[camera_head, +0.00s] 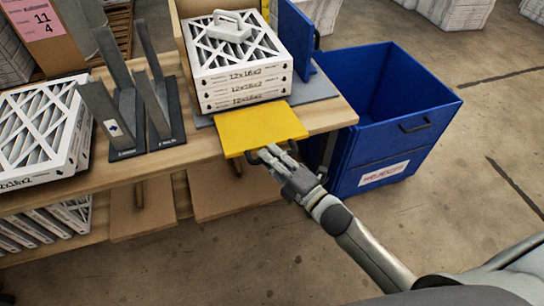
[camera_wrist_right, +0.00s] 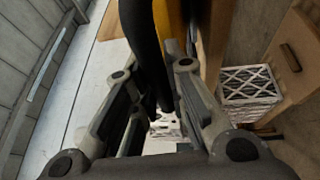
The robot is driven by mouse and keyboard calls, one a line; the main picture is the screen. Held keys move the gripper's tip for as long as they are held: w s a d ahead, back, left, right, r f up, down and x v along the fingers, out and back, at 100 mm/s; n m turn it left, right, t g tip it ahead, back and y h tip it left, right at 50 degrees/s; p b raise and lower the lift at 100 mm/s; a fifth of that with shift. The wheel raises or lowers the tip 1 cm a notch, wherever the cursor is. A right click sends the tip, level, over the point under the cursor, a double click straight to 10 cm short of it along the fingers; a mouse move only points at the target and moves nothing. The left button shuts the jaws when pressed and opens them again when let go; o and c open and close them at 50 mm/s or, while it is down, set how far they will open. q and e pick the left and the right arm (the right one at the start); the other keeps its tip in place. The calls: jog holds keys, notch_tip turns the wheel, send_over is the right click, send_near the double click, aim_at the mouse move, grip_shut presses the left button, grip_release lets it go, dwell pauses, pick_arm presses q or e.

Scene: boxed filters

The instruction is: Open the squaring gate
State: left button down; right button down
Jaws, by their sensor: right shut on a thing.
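The squaring gate (camera_head: 262,126) is a yellow panel at the front of the grey squaring station. In the head view it lies tilted outward, close to flat, past the table's front edge. My right gripper (camera_head: 268,154) is at the gate's front edge, shut on its dark handle. In the right wrist view the gripper (camera_wrist_right: 155,75) has the black handle (camera_wrist_right: 146,45) between its fingers, beside a strip of the yellow gate (camera_wrist_right: 170,22). Behind the gate, a stack of boxed filters (camera_head: 245,92) marked 12x16x2 stands squared. My left gripper is out of view.
A white handled block (camera_head: 229,27) sits on the stack. A blue panel (camera_head: 296,38) stands at its right. A blue bin (camera_head: 384,140) is right of the wooden table (camera_head: 335,113). Dark upright dividers (camera_head: 150,105) and more filters (camera_head: 40,125) are at left.

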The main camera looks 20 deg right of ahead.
jog(key=r+p, duration=0.1)
jog(key=w+r+p, duration=0.1)
jog(key=r, duration=0.1)
jog(key=r+p, duration=0.1)
jog(key=r, duration=0.1)
jog(key=shift+w+r, duration=0.2)
jog(key=shift+w, duration=0.05)
jog(key=c, duration=1.5)
grip_release()
jog(key=shift+o, duration=0.2)
jog(key=shift+s, duration=0.1)
jog(key=shift+s+d+f, duration=0.25)
jog(key=shift+s, duration=0.35)
jog(key=r+v, duration=0.1)
jog(key=v, duration=0.9)
jog(key=shift+s+f, duration=0.35)
jog(key=shift+f, duration=0.05)
